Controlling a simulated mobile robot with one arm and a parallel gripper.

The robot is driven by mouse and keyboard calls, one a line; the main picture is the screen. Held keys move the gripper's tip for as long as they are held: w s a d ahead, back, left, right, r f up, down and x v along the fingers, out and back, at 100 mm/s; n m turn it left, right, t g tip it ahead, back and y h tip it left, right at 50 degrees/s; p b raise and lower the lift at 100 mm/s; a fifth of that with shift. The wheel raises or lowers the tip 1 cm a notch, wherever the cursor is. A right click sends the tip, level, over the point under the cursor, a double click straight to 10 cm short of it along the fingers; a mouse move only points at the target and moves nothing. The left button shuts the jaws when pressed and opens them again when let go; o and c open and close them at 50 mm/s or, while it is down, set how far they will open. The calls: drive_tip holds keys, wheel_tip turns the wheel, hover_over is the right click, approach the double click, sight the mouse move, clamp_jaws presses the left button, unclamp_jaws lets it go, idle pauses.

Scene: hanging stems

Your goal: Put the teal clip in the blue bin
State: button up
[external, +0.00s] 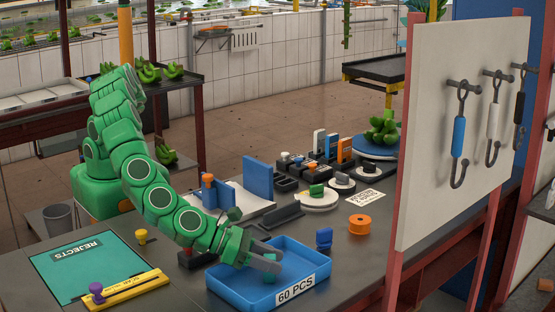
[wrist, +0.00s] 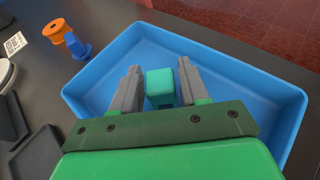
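The teal clip (wrist: 160,84) is a small blocky piece between the two grey fingers of my gripper (wrist: 160,88) in the wrist view. The blue bin (wrist: 235,75) lies under and around the fingers. In the external view my gripper (external: 264,257) reaches down over the left part of the blue bin (external: 315,265), labelled "60 PCS". The clip (external: 270,269) is mostly hidden there by the fingers. Whether it touches the bin floor I cannot tell.
An orange spool (external: 360,224) and a blue clip (external: 324,238) stand just beyond the bin. A teal "REJECTS" mat (external: 85,265) and yellow ruler-like bar (external: 120,291) lie left. A white panel (external: 460,130) with hanging hooks rises at the right.

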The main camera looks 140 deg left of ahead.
drive_tip(key=shift+o, duration=1.1)
drive_tip(key=shift+r, duration=0.1)
drive_tip(key=v, duration=1.2)
